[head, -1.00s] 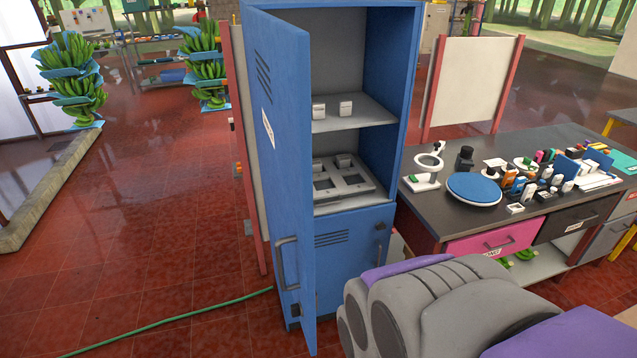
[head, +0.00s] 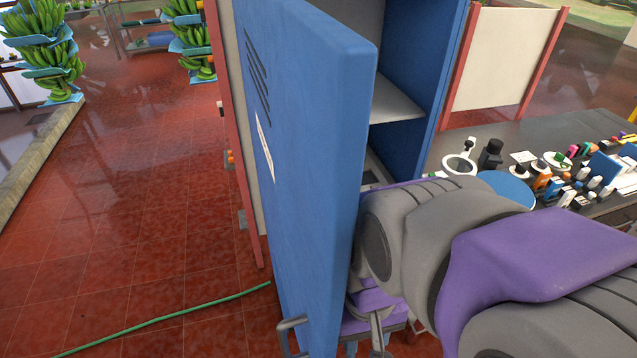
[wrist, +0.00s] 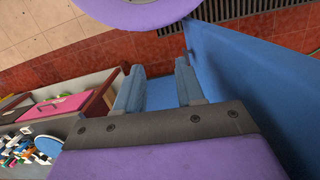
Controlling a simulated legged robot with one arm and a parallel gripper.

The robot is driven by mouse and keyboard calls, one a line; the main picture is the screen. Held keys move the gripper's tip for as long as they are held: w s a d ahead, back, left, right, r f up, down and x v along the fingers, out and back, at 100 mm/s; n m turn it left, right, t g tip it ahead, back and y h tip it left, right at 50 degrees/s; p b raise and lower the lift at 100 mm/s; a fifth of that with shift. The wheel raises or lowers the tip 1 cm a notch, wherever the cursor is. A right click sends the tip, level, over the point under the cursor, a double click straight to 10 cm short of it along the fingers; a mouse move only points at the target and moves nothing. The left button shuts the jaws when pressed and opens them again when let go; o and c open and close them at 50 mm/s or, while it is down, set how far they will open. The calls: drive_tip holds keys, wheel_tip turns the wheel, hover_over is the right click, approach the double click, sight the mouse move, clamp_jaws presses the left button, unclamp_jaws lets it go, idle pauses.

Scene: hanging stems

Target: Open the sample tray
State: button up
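No tray labelled as the sample tray can be read. A pink drawer front (wrist: 70,106) under the bench shows in the wrist view; my arm hides it in the head view. The blue cabinet's door (head: 310,150) stands open, and the grey tray-like insert inside the cabinet is mostly hidden behind the door and my arm. My gripper (wrist: 158,80) is open, its two grey-blue fingers apart, with a blue surface beyond the gap. I cannot tell whether they touch it. The fingers are not clear in the head view.
The open door stands close beside my arm, at the right in the wrist view. The dark bench (head: 550,145) to the right is crowded with bottles and small items. A green hose (head: 170,317) crosses the red floor, which is mostly clear at the left.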

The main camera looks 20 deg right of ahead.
drive_tip(key=w+d+f+m+t+b, duration=0.1)
drive_tip(key=w+d+m, duration=0.25)
drive_tip(key=w, duration=1.05)
drive_tip(key=w+d+f+m+t, duration=0.1)
drive_tip(key=w+d+f+m, duration=0.3)
drive_tip(key=w, duration=0.9)
drive_tip(key=w+d+r+m+t+b, duration=0.1)
drive_tip(key=w+d+m, duration=0.3)
drive_tip(key=w, duration=1)
drive_tip(key=w+d+f+m, duration=0.3)
drive_tip(key=w+f+m, duration=0.4)
drive_tip(key=w, duration=0.4)
drive_tip(key=shift+n+t, duration=0.4)
drive_tip(key=shift+n, duration=0.35)
drive_tip(key=w+f+b, duration=0.1)
drive_tip(key=f, duration=0.4)
drive_tip(key=w+f+b, duration=0.1)
drive_tip(key=f, duration=0.5)
drive_tip(key=f+b, duration=0.1)
drive_tip(key=f, duration=0.5)
drive_tip(key=shift+w+f+b, duration=0.2)
drive_tip(key=shift+w+b, duration=0.1)
drive_tip(key=shift+w, duration=0.1)
drive_tip(key=shift+c, duration=0.2)
clamp_jaws()
